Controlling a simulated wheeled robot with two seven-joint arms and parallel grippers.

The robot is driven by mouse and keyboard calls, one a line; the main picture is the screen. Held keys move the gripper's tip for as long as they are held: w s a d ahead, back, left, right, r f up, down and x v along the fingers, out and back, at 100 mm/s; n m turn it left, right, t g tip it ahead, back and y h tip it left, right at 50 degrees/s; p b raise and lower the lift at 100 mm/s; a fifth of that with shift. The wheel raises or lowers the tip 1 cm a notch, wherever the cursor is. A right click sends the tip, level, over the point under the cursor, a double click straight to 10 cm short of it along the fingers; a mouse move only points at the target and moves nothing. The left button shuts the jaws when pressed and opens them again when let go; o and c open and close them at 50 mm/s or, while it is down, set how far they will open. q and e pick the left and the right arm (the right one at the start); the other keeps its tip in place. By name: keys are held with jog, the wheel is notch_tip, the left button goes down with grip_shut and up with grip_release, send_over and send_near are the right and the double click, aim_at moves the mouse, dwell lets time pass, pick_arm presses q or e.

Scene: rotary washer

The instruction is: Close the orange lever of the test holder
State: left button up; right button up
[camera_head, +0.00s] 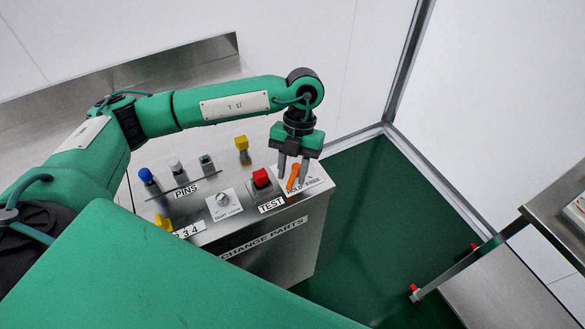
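The orange lever (293,176) stands on the right end of the panel, beside the "HOLD FREE" label (303,188). My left gripper (292,177) points down right at the lever, with one dark finger to each side of it. A gap shows between the fingers, and the lever appears between or just in front of them. I cannot tell whether the fingers touch it. The test holder under the gripper is mostly hidden. My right gripper is not in view.
A red block (261,178) sits by the TEST label, left of the lever.

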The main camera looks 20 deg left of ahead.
aim_at(295, 169)
pick_arm(q)
jog(key=shift+w+r, duration=0.1)
jog(key=shift+r, duration=0.1)
jog(key=v, duration=0.4)
jog(key=shift+w+b, duration=0.1)
jog(key=shift+b, duration=0.3)
jog(key=v, duration=0.9)
jog(key=shift+r+b, duration=0.2)
jog(key=shift+b, duration=0.15)
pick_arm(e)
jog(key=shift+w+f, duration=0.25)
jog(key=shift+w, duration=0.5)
pick_arm(q)
jog(key=shift+a, duration=0.1)
